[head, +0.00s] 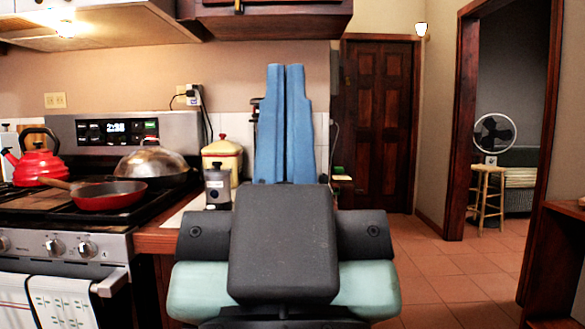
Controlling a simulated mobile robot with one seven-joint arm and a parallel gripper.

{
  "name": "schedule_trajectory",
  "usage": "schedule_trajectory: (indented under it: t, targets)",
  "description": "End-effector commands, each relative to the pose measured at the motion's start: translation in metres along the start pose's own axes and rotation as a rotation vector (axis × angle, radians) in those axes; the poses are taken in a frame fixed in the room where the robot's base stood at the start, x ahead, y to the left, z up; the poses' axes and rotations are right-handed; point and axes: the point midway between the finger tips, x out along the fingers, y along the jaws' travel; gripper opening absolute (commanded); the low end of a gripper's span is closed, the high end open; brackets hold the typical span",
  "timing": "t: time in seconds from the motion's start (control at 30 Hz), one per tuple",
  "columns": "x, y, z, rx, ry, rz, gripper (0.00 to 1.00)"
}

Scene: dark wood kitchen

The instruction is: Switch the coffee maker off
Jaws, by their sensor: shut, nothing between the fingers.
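My gripper (286,78) stands upright in the middle of the head view. Its two blue fingers are shut against each other with nothing between them. Only a small dark edge (256,106) shows just left of the fingers, at the end of the counter. It may belong to the coffee maker, but my gripper and wrist hide most of that spot. No switch or button of a coffee maker can be seen. I cannot tell how far the fingers are from it or whether they touch it.
A stove (180,132) at left bears a red kettle (38,160), a red pan (110,195) and a domed lid (150,164). A grey grinder-like jar (218,187) and a cream canister (224,155) stand on the counter. Open tiled floor (450,270) lies right.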

Motion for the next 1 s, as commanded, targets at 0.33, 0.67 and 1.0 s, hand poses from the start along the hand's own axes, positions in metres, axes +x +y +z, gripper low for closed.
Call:
schedule_trajectory:
  t: [0.33,0.67,1.0]
  targets:
    - [0.096,0.000,-0.092,0.000,0.001,-0.001,0.00]
    - [0.176,0.000,-0.167,0.001,0.001,-0.001,0.00]
    - [0.250,-0.001,-0.238,0.001,0.001,-0.002,0.00]
